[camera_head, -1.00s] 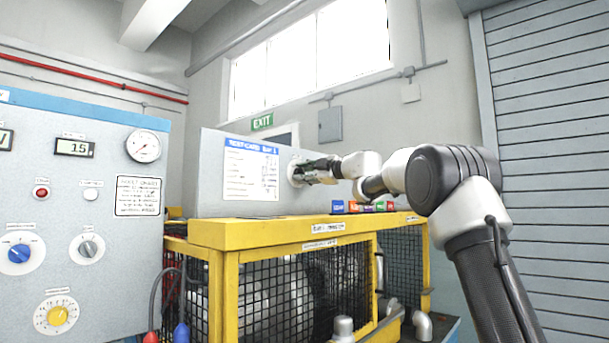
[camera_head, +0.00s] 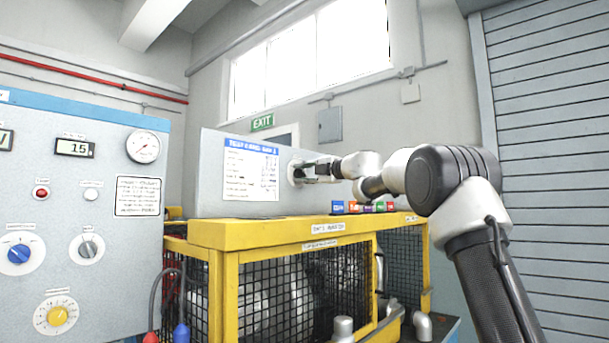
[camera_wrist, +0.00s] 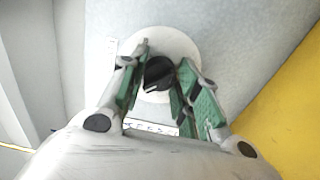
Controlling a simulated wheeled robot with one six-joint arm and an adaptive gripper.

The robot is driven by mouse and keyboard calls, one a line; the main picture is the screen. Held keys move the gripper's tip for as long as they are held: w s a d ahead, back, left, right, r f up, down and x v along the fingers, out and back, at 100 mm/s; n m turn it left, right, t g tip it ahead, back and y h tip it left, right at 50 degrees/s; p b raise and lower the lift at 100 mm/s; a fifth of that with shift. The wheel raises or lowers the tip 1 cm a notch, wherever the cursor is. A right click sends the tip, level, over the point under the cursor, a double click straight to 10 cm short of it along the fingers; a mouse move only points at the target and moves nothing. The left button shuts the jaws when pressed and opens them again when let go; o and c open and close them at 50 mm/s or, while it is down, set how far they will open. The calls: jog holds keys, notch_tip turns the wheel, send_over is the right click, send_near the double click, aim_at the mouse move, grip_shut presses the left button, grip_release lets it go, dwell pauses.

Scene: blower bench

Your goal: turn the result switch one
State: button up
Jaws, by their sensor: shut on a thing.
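The result switch is a black knob (camera_wrist: 158,72) with a white pointer mark, on a round white plate (camera_wrist: 158,42).
The grey box (camera_head: 212,180) with a blue-headed sheet stands on a yellow mesh-sided cage (camera_head: 280,233). Small coloured blocks (camera_head: 365,207) sit on the cage top below my arm. A control panel with dials (camera_head: 100,240) stands at left. A shutter (camera_head: 550,150) is at right.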

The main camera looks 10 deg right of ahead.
jog(key=shift+f, duration=0.1)
jog(key=o, duration=1)
jog(key=v, duration=1.2)
